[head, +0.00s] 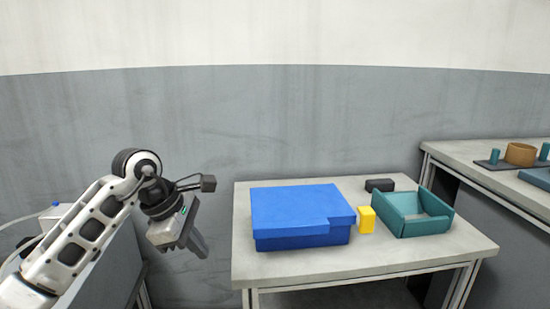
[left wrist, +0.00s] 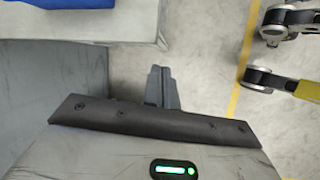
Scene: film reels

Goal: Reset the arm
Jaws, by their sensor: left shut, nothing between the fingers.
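My left arm comes in from the left in the head view, bent, with its gripper (head: 200,244) in the air to the left of the table and touching nothing. In the left wrist view the two grey fingers of the left gripper (left wrist: 161,86) are together, with nothing between them, above the bare floor. My right gripper is not in the head view.
A grey table (head: 350,262) holds a blue box (head: 300,213), a yellow block (head: 366,220), a teal open tray (head: 414,226) and a black block (head: 379,185). A second table (head: 470,157) stands at right. A gap lies between my gripper and the table.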

